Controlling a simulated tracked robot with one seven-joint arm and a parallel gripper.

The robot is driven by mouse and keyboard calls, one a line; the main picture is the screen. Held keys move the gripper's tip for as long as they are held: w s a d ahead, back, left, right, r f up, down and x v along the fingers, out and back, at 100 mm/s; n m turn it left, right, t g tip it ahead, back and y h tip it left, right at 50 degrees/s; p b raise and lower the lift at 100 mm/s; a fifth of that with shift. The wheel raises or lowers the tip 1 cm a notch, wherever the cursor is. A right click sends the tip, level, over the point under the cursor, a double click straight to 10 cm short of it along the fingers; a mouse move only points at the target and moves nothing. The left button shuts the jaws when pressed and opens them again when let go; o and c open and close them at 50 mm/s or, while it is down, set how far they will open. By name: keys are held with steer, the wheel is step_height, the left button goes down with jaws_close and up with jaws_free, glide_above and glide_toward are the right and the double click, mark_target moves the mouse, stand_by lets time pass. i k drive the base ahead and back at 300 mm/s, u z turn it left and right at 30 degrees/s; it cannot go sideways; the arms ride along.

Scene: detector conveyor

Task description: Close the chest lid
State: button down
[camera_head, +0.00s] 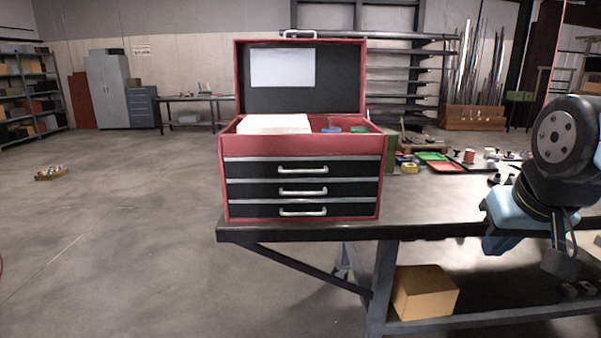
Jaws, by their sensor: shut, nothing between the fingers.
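The red and black tool chest (303,180) stands on the left end of the dark workbench, with its drawer front facing me. Its lid (345,75) is open and stands upright at the back, showing a dark inside with a white sheet and a handle on the top edge. The open top compartment holds a white block-like item and small blue and green items. Three drawers with silver handles are shut. Part of my arm shows at the right edge, well apart from the chest. I cannot make out my gripper's fingers in this view.
The workbench (420,215) extends right, with red and green trays (440,160) and small items behind. A cardboard box (425,292) sits on its lower shelf. Open floor lies left of the chest. Shelving (405,75) stands behind it.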

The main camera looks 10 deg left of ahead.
mark_target(314, 77)
steer(key=z, duration=1.5)
steer(key=i, duration=2.15)
steer(key=u, duration=3.3)
